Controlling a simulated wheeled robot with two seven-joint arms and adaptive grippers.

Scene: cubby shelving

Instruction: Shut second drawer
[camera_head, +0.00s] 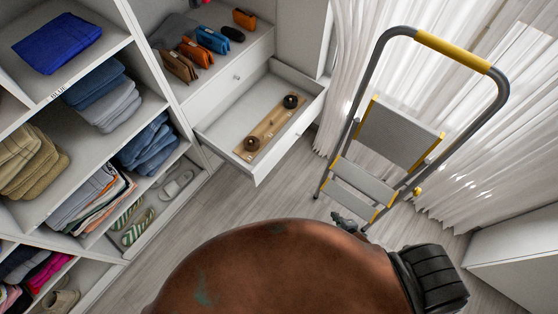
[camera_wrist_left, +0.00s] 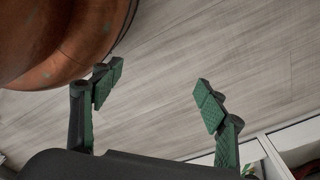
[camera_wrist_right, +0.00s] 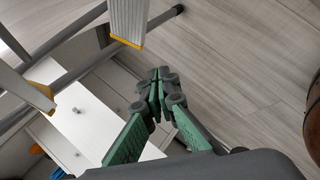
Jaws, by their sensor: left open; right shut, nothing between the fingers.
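The white second drawer (camera_head: 263,175) is pulled out below a closed upper drawer (camera_head: 232,75) in the head view. A wooden tray (camera_head: 270,128) with two dark round items lies in it. My right gripper (camera_head: 347,222) is low, in front of the drawer and apart from it, by the ladder's foot. In the right wrist view its green fingers (camera_wrist_right: 158,92) are shut with nothing between them; white drawer fronts (camera_wrist_right: 95,128) show at lower left. My left gripper (camera_wrist_left: 158,92) is open and empty above the floor, outside the head view.
A grey and yellow stepladder (camera_head: 395,135) stands right of the drawer, close to my right gripper. White curtains (camera_head: 505,110) hang behind it. Open shelves with folded clothes (camera_head: 88,90) and shoes stand at left. Bare wood floor (camera_head: 240,200) lies before the drawer.

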